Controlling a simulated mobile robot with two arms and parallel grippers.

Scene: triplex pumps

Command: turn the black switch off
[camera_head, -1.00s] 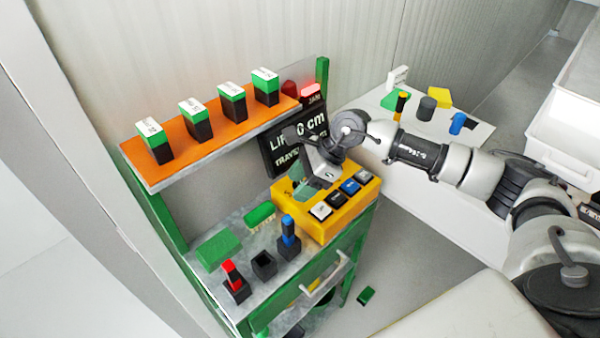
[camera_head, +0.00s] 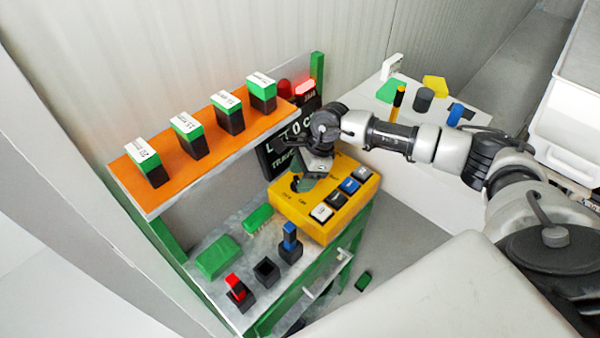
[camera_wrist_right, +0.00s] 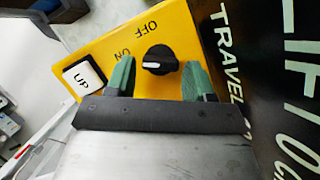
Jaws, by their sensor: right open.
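The black switch (camera_wrist_right: 160,61) is a round knob with a white pointer mark, on the yellow control box (camera_head: 291,208). In the right wrist view the box face carries the labels ON and OFF beside it. My right gripper (camera_wrist_right: 142,80) is open, with its green fingertips on either side of the knob and a gap to each. Whether a finger touches it cannot be told. In the head view my right gripper (camera_head: 301,184) is over the back left part of the box and partly hides the knob. My left gripper is not in view.
The box also carries white, black and blue buttons, including a white UP button (camera_wrist_right: 84,75). A dark display panel (camera_head: 277,158) stands close behind. An orange shelf (camera_head: 160,187) with several green-black blocks is at left.

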